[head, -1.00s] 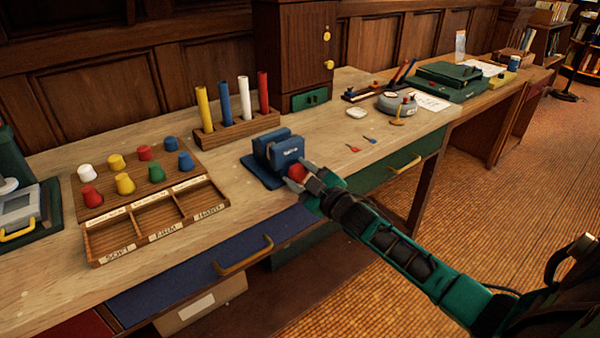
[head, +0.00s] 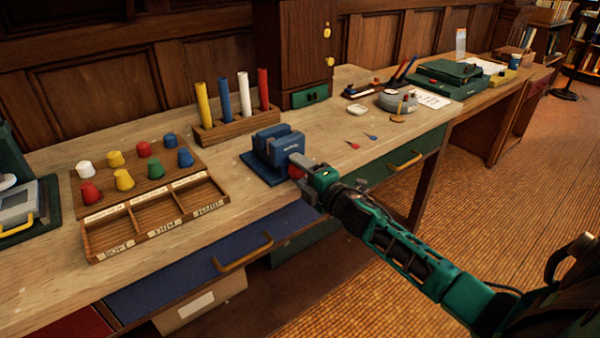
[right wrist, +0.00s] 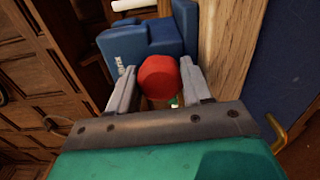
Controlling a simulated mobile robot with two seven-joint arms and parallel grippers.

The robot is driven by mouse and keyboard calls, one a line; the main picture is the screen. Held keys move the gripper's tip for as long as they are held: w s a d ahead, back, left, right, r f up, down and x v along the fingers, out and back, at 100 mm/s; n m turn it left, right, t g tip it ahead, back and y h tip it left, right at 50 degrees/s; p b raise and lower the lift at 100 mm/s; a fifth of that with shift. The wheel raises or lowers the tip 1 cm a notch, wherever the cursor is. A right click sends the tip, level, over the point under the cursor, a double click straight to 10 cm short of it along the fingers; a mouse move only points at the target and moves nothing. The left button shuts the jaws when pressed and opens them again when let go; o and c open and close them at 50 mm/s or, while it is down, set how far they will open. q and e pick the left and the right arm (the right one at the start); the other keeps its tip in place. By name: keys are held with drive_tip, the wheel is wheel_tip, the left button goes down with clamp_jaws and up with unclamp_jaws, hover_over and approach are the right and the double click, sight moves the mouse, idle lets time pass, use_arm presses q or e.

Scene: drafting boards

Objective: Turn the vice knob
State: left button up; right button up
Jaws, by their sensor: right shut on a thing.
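The blue vice (head: 278,150) sits on its blue base plate on the bench, near the front edge. Its red knob (head: 296,173) faces the front right and is partly hidden by my right gripper (head: 302,176). In the right wrist view the red knob (right wrist: 159,77) shows between the two grey fingers of my right gripper (right wrist: 156,88), with the blue vice (right wrist: 145,42) behind it. The right gripper is shut on the knob. My left gripper is not in view.
A wooden tray with three labelled compartments (head: 158,231) and a board of coloured knobs (head: 136,185) lie left of the vice. A rack of coloured rods (head: 236,128) stands behind it. Drawer handles (head: 243,252) stick out below the bench edge.

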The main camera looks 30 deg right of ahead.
drive_tip(key=n, duration=0.2)
drive_tip(key=n+b, duration=0.1)
drive_tip(key=n, duration=0.1)
drive_tip(key=shift+d+f+n, duration=0.15)
drive_tip(key=shift+d+n, duration=0.05)
drive_tip(key=shift+n, duration=0.1)
drive_tip(key=n, duration=0.4)
drive_tip(key=shift+n+b, duration=0.3)
drive_tip(key=shift+b, duration=0.1)
drive_tip(key=n, duration=0.4)
drive_tip(key=shift+r+n, duration=0.3)
drive_tip(key=n, duration=0.3)
drive_tip(key=shift+r+n, duration=0.1)
drive_tip(key=shift+n, duration=0.2)
drive_tip(key=n, duration=0.3)
drive_tip(key=shift+a+r+n, duration=0.1)
drive_tip(key=shift+n, duration=0.2)
drive_tip(key=n+p, duration=0.2)
drive_tip(key=n, duration=0.2)
drive_tip(key=shift+w+n, duration=0.1)
drive_tip(key=shift+n, duration=0.2)
drive_tip(key=n+p, duration=0.2)
drive_tip(key=n, duration=0.3)
drive_tip(key=shift+a, duration=0.1)
drive_tip(key=shift+a+n+p, duration=0.1)
drive_tip(key=shift+n+p, duration=0.25)
drive_tip(key=shift+n, duration=1.45)
